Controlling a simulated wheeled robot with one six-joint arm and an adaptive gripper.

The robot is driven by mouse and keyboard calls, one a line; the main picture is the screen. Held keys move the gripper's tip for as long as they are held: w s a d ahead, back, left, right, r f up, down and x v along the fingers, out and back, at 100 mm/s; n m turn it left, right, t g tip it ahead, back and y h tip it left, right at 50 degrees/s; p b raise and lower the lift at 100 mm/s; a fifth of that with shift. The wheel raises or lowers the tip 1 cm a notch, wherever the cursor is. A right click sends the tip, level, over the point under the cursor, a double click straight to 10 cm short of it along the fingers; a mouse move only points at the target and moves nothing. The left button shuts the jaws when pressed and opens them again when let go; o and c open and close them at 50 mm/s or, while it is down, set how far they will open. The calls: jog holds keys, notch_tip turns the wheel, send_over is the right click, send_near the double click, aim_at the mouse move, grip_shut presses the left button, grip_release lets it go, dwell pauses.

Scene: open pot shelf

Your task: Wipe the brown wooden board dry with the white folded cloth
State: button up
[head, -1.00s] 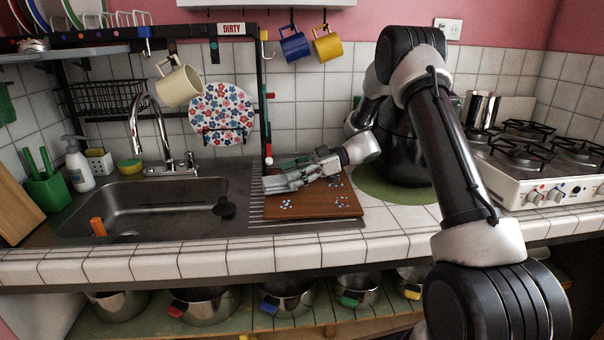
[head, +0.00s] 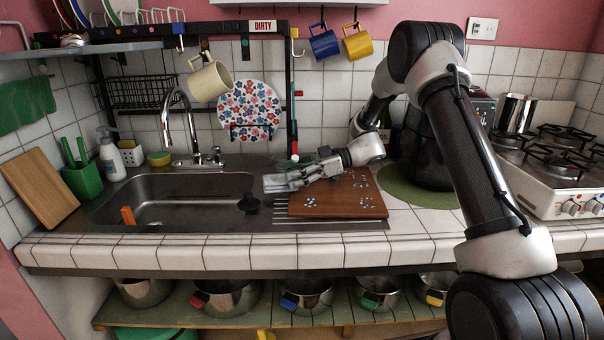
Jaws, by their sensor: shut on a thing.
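The brown wooden board (head: 340,205) lies on the ribbed drainer to the right of the sink. Small pale blue-white drops show in patches on its front, middle and right. My gripper (head: 277,183) reaches in from the right, low over the board's back left, with its fingertips past the board's left edge. It is shut on the white folded cloth (head: 272,186), which shows only as a pale patch at the fingertips. The fingers hide most of the cloth, and I cannot tell whether it touches the board.
The sink (head: 180,205) with a dark plug lies left of the board. A tap (head: 180,125), flowered plate (head: 250,110) and hanging mugs are behind. A dark pot on a green mat (head: 405,190) stands right of the board, by the stove (head: 560,180). Pots line the lower shelf.

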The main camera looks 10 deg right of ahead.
aim_at(280, 177)
jog(key=shift+a, duration=2.1)
jog(key=shift+r, duration=0.1)
